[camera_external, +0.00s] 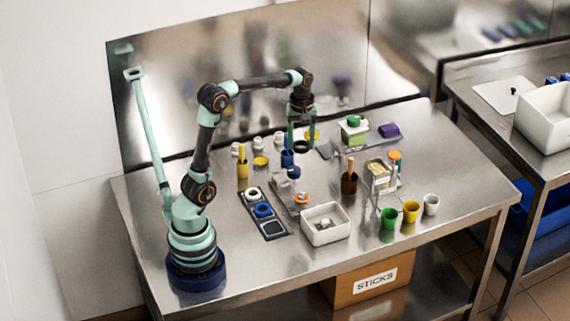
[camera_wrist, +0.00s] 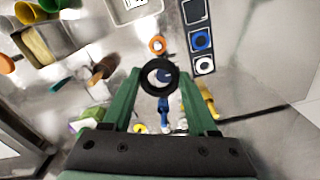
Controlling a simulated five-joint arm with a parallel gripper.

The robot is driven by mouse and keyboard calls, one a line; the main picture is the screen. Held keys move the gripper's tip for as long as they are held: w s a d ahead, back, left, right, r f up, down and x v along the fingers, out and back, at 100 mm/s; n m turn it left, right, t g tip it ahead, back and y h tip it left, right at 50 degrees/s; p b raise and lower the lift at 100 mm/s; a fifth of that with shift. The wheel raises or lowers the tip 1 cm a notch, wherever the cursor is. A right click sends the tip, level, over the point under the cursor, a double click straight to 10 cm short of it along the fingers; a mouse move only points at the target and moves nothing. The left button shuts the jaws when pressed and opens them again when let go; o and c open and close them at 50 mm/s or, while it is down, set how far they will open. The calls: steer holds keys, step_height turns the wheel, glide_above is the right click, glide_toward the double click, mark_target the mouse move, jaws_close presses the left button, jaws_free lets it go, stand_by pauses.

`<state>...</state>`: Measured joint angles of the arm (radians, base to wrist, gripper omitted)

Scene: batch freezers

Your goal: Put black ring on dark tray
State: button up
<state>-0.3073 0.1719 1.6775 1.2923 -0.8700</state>
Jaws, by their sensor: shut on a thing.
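My gripper (camera_external: 301,143) is shut on the black ring (camera_external: 302,147) and holds it above the back middle of the table. In the wrist view the ring (camera_wrist: 158,93) sits between the green fingertips of my gripper (camera_wrist: 159,77), its hole facing the camera. The dark tray (camera_external: 275,235) is a narrow strip with three square places, to the left of and nearer than my gripper. A white ring (camera_external: 253,193) and a blue ring (camera_external: 263,210) lie on it. Its near square is empty. The tray (camera_wrist: 188,3) shows at the upper right of the wrist view.
Yellow (camera_external: 242,168), blue (camera_external: 287,158) and brown (camera_external: 349,184) holders stand around the middle. A white bin (camera_external: 326,236) is right of the tray. Green (camera_external: 388,220), yellow and white cups line the front right. The table left of the tray is clear.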

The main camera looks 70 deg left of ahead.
glide_above(273, 229)
step_height(273, 229, down, 3)
step_height(273, 229, down, 20)
steer(key=shift+a, duration=0.1)
stand_by(0.5)
steer(key=shift+f, duration=0.1)
steer(key=o, duration=1.3)
